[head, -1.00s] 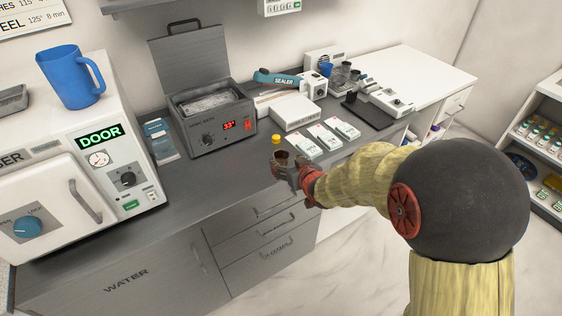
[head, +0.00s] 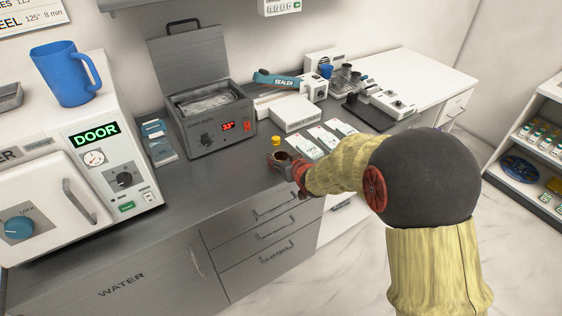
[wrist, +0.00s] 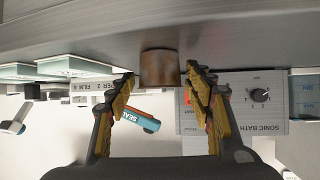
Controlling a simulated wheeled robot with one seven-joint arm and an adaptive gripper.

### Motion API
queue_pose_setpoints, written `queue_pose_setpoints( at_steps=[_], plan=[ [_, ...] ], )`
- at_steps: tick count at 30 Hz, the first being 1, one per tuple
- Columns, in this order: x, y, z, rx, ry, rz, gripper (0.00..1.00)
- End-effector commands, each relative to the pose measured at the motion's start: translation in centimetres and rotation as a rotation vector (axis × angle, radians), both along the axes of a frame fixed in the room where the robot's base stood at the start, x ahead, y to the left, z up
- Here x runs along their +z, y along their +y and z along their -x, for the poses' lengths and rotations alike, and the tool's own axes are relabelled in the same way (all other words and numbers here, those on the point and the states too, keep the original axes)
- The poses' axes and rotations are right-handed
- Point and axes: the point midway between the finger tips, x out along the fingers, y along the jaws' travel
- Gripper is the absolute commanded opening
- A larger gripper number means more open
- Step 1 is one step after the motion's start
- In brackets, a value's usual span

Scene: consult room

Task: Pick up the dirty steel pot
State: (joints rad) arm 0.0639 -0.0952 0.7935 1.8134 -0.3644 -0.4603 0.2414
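The dirty steel pot (head: 281,155), a small brown-stained cylinder, stands near the front edge of the grey counter, partly hidden by my gripper (head: 285,163) in the head view. In the wrist view, which is upside down, the pot (wrist: 160,67) shows between the tips of my gripper (wrist: 160,78). The fingers are spread, one on each side of it. A small gap shows on the left; the right finger is very close to the pot, and I cannot tell whether it touches.
The sonic bath (head: 215,125), lid raised, is behind to the left. White packets (head: 306,147) lie to the right. The door machine (head: 100,170) with a blue jug (head: 68,75) is at left. Counter left of the pot is clear.

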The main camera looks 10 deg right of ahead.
Motion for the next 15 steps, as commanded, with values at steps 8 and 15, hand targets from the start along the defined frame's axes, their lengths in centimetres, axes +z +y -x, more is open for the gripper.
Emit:
queue_pose_setpoints(
  at_steps=[8,15],
  plan=[
    [0.00,0.00,0.01,0.000,0.000,0.000,0.34],
    [-0.01,0.00,0.02,0.000,0.000,0.000,0.21]
  ],
)
